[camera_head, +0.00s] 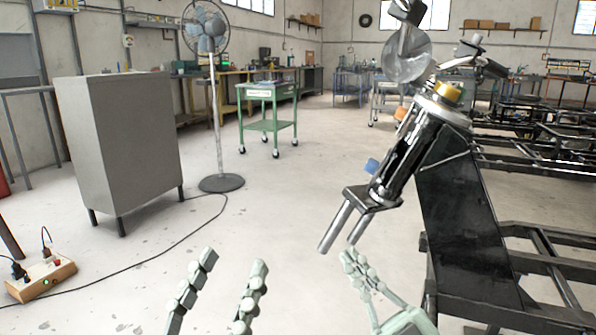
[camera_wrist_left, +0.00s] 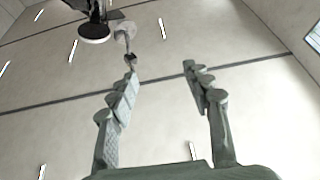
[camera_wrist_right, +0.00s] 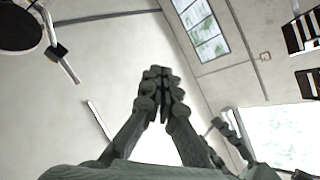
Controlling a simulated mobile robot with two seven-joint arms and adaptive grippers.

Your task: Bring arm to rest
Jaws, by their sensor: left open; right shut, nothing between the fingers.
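My left gripper (camera_head: 235,260) is at the bottom of the head view, with its two fingers apart and nothing between them. It also shows open and empty in the left wrist view (camera_wrist_left: 162,75). My right gripper (camera_head: 350,258) is to its right, just below the two rods of the suspension assembly (camera_head: 400,155). In the right wrist view its fingertips (camera_wrist_right: 158,75) meet with nothing between them. I cannot tell the exact gap between the right gripper and the rods. The assembly leans on a black frame at the right.
A grey cabinet (camera_head: 120,145) stands at the left. A pedestal fan (camera_head: 213,110) and a green cart (camera_head: 267,125) are behind. A power strip (camera_head: 42,277) lies at the lower left, with a cable on the floor. Black metal frames (camera_head: 540,260) fill the right. The middle floor is clear.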

